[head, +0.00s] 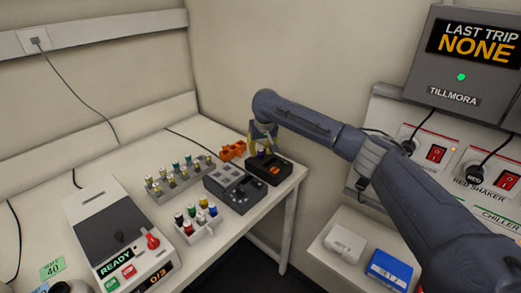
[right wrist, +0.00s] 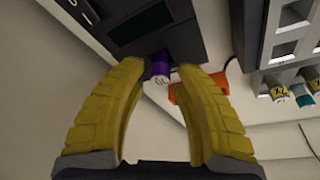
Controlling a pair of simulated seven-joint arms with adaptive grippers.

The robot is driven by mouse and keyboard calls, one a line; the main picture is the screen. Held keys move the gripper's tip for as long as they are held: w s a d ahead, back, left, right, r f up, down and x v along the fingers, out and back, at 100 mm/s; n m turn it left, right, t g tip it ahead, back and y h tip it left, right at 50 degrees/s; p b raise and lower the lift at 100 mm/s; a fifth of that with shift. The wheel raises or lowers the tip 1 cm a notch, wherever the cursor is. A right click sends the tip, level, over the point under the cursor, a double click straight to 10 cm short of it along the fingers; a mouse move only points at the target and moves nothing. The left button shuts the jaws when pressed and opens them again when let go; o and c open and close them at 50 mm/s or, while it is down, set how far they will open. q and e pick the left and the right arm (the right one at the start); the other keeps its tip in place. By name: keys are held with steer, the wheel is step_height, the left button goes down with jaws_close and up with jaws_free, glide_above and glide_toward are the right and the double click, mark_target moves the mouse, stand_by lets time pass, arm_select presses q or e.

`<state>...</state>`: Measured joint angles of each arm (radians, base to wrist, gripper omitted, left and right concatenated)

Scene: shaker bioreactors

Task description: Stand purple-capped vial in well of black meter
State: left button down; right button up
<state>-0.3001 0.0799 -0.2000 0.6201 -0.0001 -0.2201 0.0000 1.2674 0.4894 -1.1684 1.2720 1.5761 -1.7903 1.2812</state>
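The black meter (head: 270,170) stands at the right end of the bench, with an orange display on its front. It also shows in the right wrist view as a dark box (right wrist: 130,28) with a dark screen. The purple-capped vial (right wrist: 160,68) is at the meter's edge, between my right fingertips; its lower part is hidden, so I cannot tell how deep it sits. In the head view only a bit of purple (head: 262,154) shows. My right gripper (head: 263,149) is over the meter, its yellow fingers (right wrist: 161,72) apart with small gaps beside the cap. My left gripper is not in view.
An orange holder (head: 232,150) stands behind the meter. A grey block with wells (head: 233,187) is left of it. A rack of several vials (head: 160,187), a white rack of coloured-cap vials (head: 195,235) and a white shaker machine (head: 115,235) fill the bench. The wall is close behind.

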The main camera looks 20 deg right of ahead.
mark_target(260, 150)
steer(key=shift+r, duration=3.5)
